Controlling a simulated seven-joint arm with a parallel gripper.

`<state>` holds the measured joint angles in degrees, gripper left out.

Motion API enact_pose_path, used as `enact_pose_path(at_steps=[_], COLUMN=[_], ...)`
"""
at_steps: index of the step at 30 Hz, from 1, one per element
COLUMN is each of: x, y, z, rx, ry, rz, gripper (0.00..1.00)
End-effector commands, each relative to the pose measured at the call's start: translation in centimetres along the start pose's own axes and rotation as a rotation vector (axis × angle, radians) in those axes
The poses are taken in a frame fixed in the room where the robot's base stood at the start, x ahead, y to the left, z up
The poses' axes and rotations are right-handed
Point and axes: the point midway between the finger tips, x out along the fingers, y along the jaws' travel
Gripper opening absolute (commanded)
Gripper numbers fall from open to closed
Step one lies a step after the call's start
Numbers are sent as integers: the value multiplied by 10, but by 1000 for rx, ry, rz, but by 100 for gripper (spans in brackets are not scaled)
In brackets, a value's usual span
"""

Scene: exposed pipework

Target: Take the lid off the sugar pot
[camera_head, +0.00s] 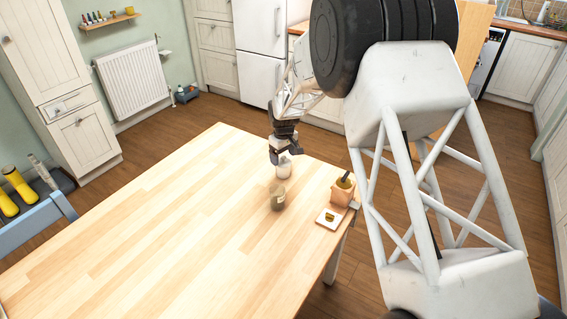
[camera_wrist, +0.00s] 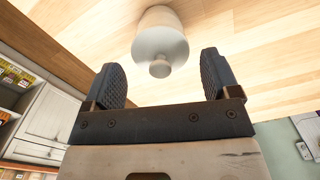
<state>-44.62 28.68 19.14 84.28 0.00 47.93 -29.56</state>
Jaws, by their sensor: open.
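I see no contact with the lid.
A white dish (camera_head: 328,218) with a small item and a copper-coloured holder (camera_head: 341,191) stand at the table's right edge. The left and front of the table (camera_head: 150,230) are clear.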

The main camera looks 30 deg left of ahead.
Motion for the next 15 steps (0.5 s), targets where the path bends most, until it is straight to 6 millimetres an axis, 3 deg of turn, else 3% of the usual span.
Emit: enact_pose_path(at_steps=[5, 15], x=[11, 12], y=[0, 0], z=[0, 0], rx=[0, 0], ry=[0, 0], rz=[0, 0], gripper=[82, 82])
